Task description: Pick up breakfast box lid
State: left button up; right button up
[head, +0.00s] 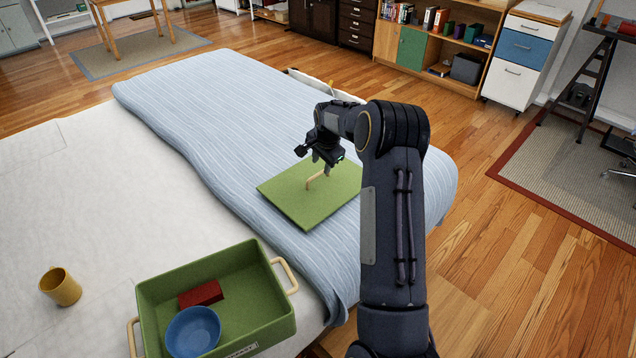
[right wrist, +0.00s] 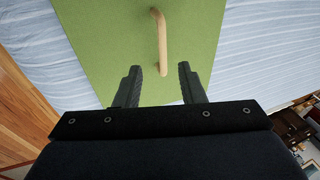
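The breakfast box lid is a flat green panel (head: 290,205) lying on the blue striped blanket, with a pale wooden handle (head: 316,181) standing up from it. My right gripper (head: 322,170) is above the lid, close to the handle. The green breakfast box (head: 265,333) stands open on the bed in front, with a blue bowl (head: 194,332) and a red block (head: 201,294) inside. My left gripper is not in view.
A yellow mug (head: 61,287) stands on the white sheet (head: 70,200) at the left. The blue striped blanket (head: 200,100) is clear behind the lid. Wooden floor (head: 480,240) lies to the right of the bed.

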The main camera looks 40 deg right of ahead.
aim_at(318, 174)
jog(key=p+x, duration=0.2)
jog(key=x, duration=0.4)
jog(key=shift+w+f, duration=0.25)
jog(key=shift+w, duration=0.05)
grip_shut()
